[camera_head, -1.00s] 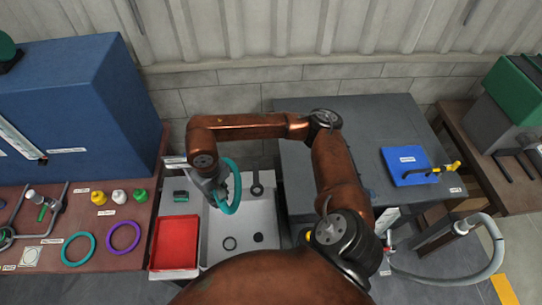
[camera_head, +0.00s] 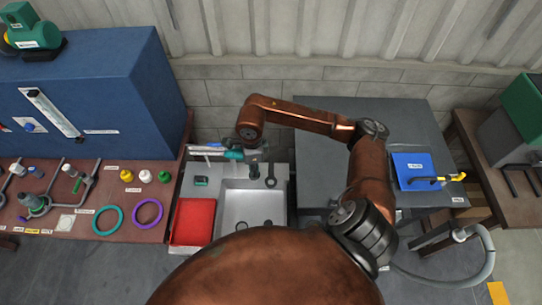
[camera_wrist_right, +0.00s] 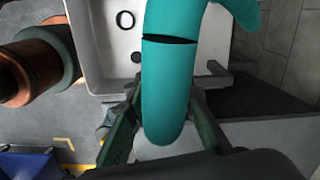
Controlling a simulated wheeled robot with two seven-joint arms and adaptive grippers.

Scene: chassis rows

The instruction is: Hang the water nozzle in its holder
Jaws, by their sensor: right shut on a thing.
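My right gripper (camera_head: 240,153) is over the back left of the sink, at the end of the copper-coloured arm. In the right wrist view the gripper (camera_wrist_right: 165,120) is shut on a thick teal curved piece (camera_wrist_right: 167,75) with a dark seam across it. In the head view the teal piece (camera_head: 234,155) shows almost edge-on and partly hidden by the gripper. I cannot tell whether it is the water nozzle. A grey hose (camera_head: 478,270) with a pale end fitting (camera_head: 461,235) loops at the lower right. No holder is clearly identifiable. My left gripper is not in view.
The white sink (camera_head: 228,225) has a red tray (camera_head: 192,222) beside it. Teal (camera_head: 107,220) and purple (camera_head: 148,213) rings lie on the left bench, below a blue cabinet (camera_head: 120,85). A blue mat (camera_head: 412,165) with a yellow-tipped tool (camera_head: 437,180) lies on the grey table (camera_head: 325,170).

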